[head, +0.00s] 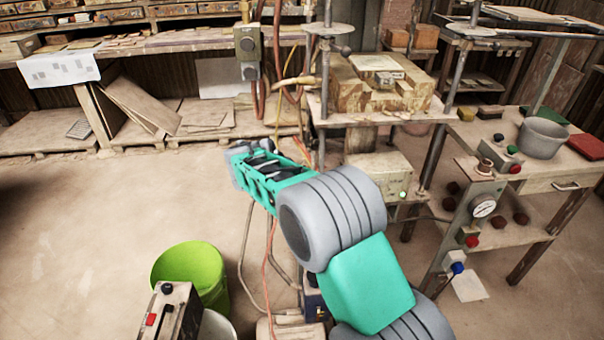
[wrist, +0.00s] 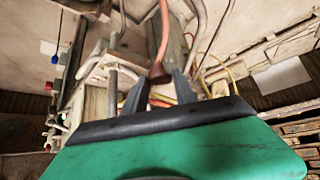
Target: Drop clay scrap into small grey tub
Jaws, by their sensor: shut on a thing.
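My gripper (wrist: 160,84) is shut on a small dark reddish-brown lump, the clay scrap (wrist: 159,73), which shows between the two dark fingertips in the wrist view. In the head view my teal and grey arm reaches away to the left of the press, and the scrap cannot be made out there. The small grey tub (head: 541,138) stands upright on the right-hand table, well to the right of my gripper. I cannot tell what is inside it.
The press (head: 380,85) with its posts and hoses stands between my gripper and the tub. A red tray (head: 588,147) lies right of the tub. A gauge panel (head: 480,210) stands at the table's front. Several brown lumps (head: 521,218) lie below. A green bucket (head: 192,270) stands front left.

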